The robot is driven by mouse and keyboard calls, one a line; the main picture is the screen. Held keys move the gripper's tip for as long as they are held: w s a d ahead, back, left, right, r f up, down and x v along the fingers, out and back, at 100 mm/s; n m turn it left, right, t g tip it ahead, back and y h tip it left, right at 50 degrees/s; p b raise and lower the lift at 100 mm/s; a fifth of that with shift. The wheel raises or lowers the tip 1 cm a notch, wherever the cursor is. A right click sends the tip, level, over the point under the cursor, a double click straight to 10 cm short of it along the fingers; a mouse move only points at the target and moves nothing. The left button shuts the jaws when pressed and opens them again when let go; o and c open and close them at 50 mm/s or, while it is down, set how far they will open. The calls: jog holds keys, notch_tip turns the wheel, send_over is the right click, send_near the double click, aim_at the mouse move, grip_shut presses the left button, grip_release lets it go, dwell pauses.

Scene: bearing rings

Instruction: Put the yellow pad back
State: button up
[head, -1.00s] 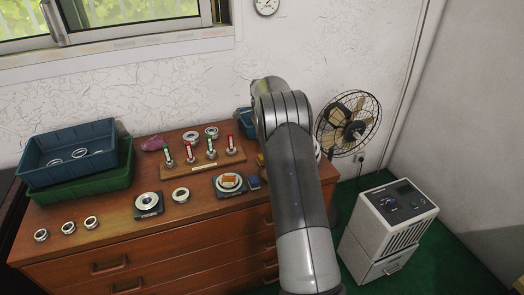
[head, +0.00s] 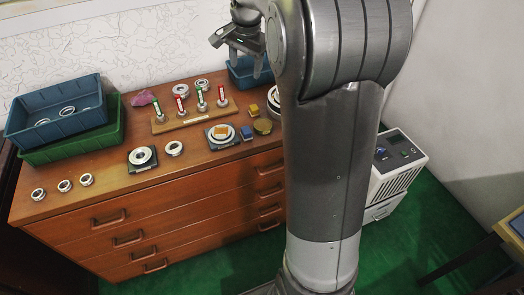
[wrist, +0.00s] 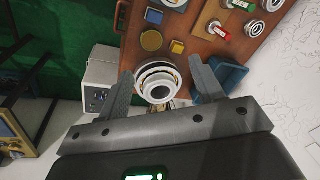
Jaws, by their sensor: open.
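A small yellow square pad (head: 254,109) lies on the dresser top near its right end. It also shows in the wrist view (wrist: 177,47), beside a round olive-gold disc (wrist: 151,41). A small blue pad (head: 246,132) lies in front of it. An orange block (head: 221,131) rests on a ring on a dark square plate (head: 212,144). My gripper (head: 241,54) is open and empty, raised above the back of the dresser. In the wrist view a stack of pale rings or dishes (wrist: 158,82) shows between the fingers, farther below.
A wooden rack (head: 168,124) with red- and green-topped posts stands behind the plates. Blue and green bins (head: 110,128) are stacked at left. Another blue bin (head: 240,77) is at back right. Several rings lie at front left. A white appliance (head: 405,165) stands right of the dresser.

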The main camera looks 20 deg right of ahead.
jog(key=s+a+r+n+t, duration=0.1)
jog(key=s+a+r+n, duration=0.15)
jog(key=s, duration=0.65)
jog(key=s+a+r+n+t, duration=0.1)
jog(key=s+a+n, duration=0.25)
jog(key=s, duration=0.55)
jog(key=s+a+f+n, duration=0.1)
jog(key=s+f+n, duration=0.1)
jog(key=s, duration=0.4)
jog(key=s+f+n+t, duration=0.1)
jog(key=s+f+n, duration=0.1)
jog(key=s, duration=0.5)
jog(key=shift+a+f+n, duration=0.25)
jog(key=shift+a+n, duration=0.1)
jog(key=shift+n, duration=0.15)
jog(key=shift+c, duration=0.2)
